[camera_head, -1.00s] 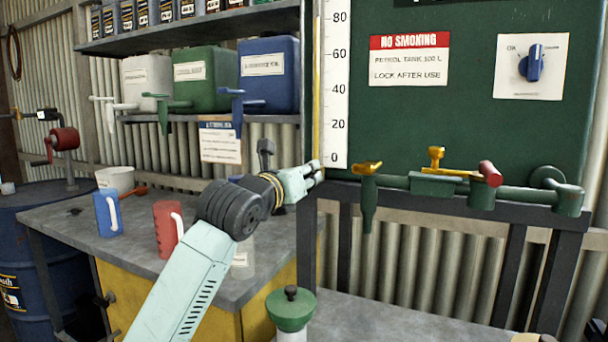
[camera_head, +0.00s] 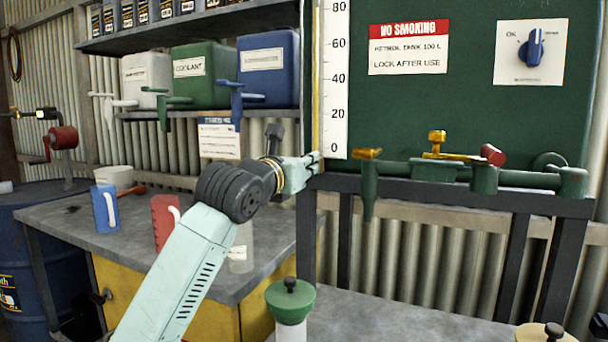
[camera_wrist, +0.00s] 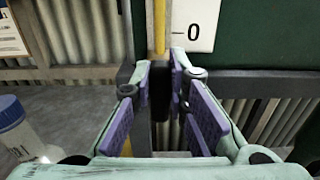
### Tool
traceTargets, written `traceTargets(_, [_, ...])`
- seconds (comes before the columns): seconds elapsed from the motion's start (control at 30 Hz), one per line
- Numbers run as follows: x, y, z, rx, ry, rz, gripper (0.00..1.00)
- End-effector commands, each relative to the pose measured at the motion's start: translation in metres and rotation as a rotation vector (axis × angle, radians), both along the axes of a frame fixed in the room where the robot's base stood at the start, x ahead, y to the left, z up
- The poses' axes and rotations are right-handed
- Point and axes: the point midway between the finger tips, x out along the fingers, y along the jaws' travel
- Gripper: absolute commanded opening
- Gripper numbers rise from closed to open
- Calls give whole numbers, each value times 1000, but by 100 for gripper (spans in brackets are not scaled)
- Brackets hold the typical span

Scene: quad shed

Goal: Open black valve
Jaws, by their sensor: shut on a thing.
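The black valve (camera_wrist: 160,94) is a small dark piece at the lower end of a yellow sight tube (camera_wrist: 160,30), seen between my fingers in the wrist view. My gripper (camera_wrist: 163,88) is shut on it, with purple finger pads on either side. In the head view my gripper (camera_head: 317,161) reaches the left edge of the green petrol tank (camera_head: 450,110), just below the 0 of the white scale (camera_head: 333,90). The valve is hidden behind my fingers there, and its turn angle is hard to tell.
A green pipe (camera_head: 400,168) with yellow and red handles runs right of my gripper. A green-capped bottle (camera_head: 290,302) stands below it. Coloured jugs with taps sit on a shelf at left; a blue mug (camera_head: 105,208) and a red mug (camera_head: 163,222) stand on the bench (camera_head: 75,235).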

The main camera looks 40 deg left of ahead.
Motion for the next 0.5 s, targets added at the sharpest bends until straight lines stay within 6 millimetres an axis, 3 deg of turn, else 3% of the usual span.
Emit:
traceTargets(0.27, [0, 0, 0, 8, 4, 0, 0])
traceTargets(0.3, [0, 0, 0, 8, 4, 0, 16])
traceTargets(0.5, [0, 0, 0, 7, 4, 0, 30])
